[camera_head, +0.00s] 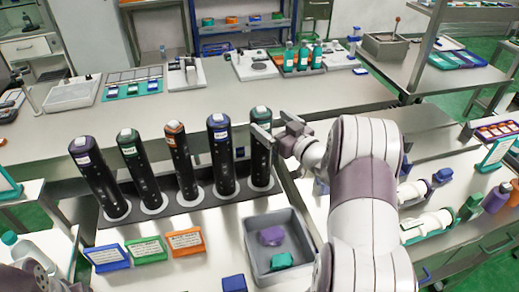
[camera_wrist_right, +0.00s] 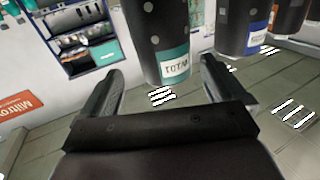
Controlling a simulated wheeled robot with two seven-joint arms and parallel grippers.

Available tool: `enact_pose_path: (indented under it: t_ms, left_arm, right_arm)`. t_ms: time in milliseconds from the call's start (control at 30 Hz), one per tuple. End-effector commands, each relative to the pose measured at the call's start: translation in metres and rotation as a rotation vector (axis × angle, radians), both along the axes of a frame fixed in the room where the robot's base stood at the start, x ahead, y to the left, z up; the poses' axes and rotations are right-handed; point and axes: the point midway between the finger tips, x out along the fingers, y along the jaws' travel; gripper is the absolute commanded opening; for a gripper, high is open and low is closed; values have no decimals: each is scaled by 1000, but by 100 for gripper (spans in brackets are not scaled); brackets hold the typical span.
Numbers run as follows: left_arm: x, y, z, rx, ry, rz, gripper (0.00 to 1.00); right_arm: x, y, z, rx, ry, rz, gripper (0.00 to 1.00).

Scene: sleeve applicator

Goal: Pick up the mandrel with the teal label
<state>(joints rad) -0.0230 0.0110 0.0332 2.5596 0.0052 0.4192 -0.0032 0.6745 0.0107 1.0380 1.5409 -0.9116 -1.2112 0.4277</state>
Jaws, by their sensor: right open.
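The mandrel with the teal label (camera_head: 260,158) is a black, dotted cylinder, standing at the right end of a row in a dark rack. In the right wrist view its teal end with a white label (camera_wrist_right: 172,65) shows between and beyond my fingers. My right gripper (camera_head: 275,133) is open at the upper part of this mandrel, its fingers partly covering it in the head view. Contact cannot be told. Part of my left arm's end (camera_head: 32,268) shows at the lower left edge; its fingers cannot be made out.
The blue-label mandrel (camera_head: 222,155) stands close on the left, with orange (camera_head: 181,160), green (camera_head: 138,170) and purple (camera_head: 100,180) ones further left. A grey bin (camera_head: 252,245) with a purple and a teal piece sits in front. Coloured cards (camera_head: 147,250) stand front left.

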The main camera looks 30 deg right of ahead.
Motion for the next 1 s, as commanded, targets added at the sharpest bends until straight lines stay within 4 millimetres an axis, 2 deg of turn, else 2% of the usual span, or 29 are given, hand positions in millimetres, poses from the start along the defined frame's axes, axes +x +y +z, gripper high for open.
enact_pose_path:
  t_ms: [400,633,667,700,933,1000]
  left_arm:
    - [0,0,19,0,0,0,92]
    - [0,0,18,0,1,0,92]
    - [0,0,18,0,1,0,92]
    - [0,0,18,0,1,0,92]
    - [0,0,18,0,0,0,92]
    - [0,0,19,0,0,0,92]
  right_arm:
    - [59,18,-4,-1,1,-1,96]
    - [62,18,-5,-1,1,-3,96]
    - [62,18,-5,-1,1,-3,90]
    - [62,18,-5,-1,1,-3,77]
    - [62,18,-5,-1,1,-3,2]
    - [62,18,-4,-2,-3,-3,0]
